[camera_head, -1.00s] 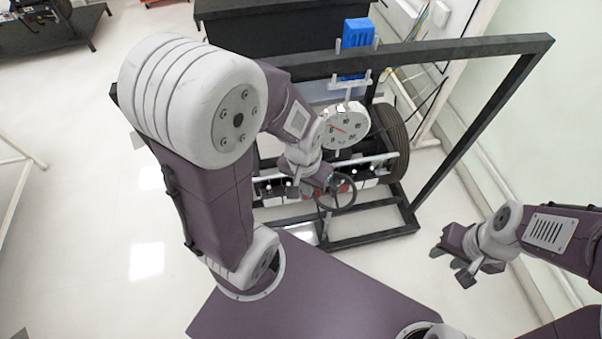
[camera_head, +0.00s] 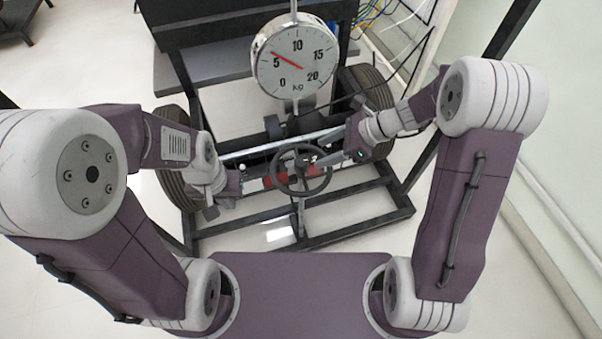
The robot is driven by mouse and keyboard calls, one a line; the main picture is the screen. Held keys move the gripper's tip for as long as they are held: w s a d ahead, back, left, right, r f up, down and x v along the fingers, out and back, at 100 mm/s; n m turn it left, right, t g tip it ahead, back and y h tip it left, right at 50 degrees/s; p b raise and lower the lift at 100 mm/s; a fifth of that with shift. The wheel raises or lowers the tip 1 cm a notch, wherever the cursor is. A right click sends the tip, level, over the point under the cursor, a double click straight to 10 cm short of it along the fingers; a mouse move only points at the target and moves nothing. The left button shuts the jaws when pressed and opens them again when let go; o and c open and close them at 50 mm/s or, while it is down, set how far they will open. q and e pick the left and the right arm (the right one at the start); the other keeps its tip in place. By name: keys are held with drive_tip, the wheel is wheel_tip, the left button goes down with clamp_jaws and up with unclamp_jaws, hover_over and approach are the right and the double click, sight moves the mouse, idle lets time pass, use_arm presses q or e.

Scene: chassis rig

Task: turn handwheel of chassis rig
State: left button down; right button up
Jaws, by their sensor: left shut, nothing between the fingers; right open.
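The handwheel (camera_head: 303,193) is a dark ring with spokes, in the middle of the head view, low at the front of the chassis rig (camera_head: 350,236). My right gripper (camera_head: 322,160) is open and reaches in from the right. Its fingers are at the upper right of the wheel and overlap it in the picture; I cannot tell if they touch. My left gripper (camera_head: 242,181) is shut and empty, to the left of the wheel and apart from its rim. Its fingertips are small and hard to make out.
A round dial scale (camera_head: 294,75) hangs above the wheel, its red pointer near 5. Tyres stand at the left (camera_head: 170,185) and right (camera_head: 377,90) of the rig. A red part (camera_head: 265,182) lies behind the wheel. Black frame bars surround the space.

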sight(302, 161)
drive_tip(key=shift+a+r, duration=0.1)
drive_tip(key=shift+a+f, duration=0.25)
drive_tip(key=b+x, duration=0.3)
drive_tip(key=x, duration=0.5)
drive_tip(key=shift+a+f, duration=0.1)
clamp_jaws()
idle(0.9)
